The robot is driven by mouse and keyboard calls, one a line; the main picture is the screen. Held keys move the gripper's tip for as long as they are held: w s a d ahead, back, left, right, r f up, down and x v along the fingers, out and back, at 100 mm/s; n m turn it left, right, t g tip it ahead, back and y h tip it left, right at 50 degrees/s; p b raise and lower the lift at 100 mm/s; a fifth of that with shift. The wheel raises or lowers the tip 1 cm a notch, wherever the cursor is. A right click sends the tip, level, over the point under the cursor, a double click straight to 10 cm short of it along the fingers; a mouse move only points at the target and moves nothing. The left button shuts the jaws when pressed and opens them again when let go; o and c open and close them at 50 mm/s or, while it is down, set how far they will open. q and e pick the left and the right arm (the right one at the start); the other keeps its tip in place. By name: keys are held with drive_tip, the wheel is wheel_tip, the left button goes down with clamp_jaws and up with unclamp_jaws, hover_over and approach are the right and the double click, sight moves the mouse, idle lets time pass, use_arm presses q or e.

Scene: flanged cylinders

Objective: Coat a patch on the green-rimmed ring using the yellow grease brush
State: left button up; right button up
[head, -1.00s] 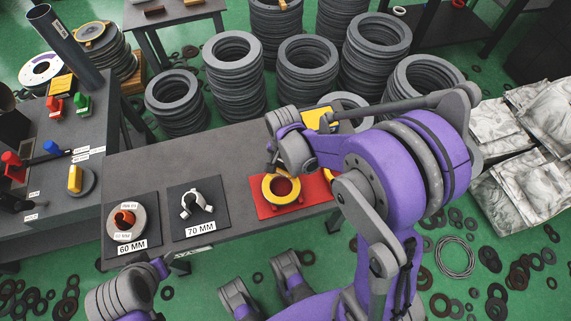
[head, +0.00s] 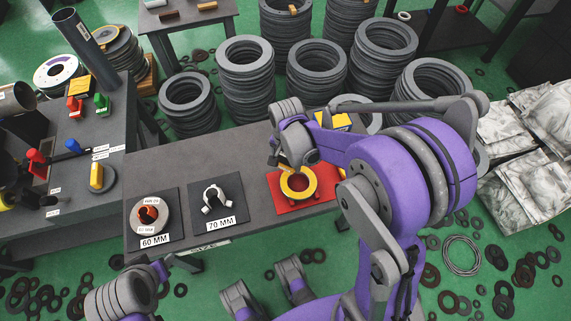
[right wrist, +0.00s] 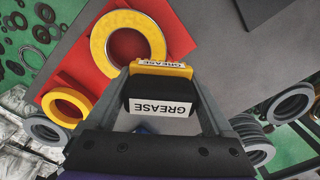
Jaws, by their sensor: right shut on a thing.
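My right gripper (head: 279,163) is over the mat, by the ring's far left side. It is shut on the yellow and black grease brush (right wrist: 160,90), labelled GREASE. Its tip is hidden, so contact with the ring is unclear. The left arm shows at lower left; its fingers are out of view.
On the bench left of the mat are a 60 MM pad (head: 170,242) and a 70 MM pad (head: 235,222) with a white clip (head: 214,198). Grey ring stacks (head: 245,90) stand behind. A side table (head: 110,130) holds coloured tools. Bare bench lies behind the pads.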

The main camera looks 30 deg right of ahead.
drive_tip(key=shift+a+r+p, duration=0.1)
drive_tip(key=shift+r+p, duration=1.15)
drive_tip(key=shift+r, duration=0.85)
use_arm(q)
drive_tip(key=r, duration=0.1)
drive_tip(key=a+r, duration=0.1)
drive_tip(key=r, duration=0.1)
drive_tip(key=shift+s, duration=0.1)
drive_tip(key=shift+f, duration=0.1)
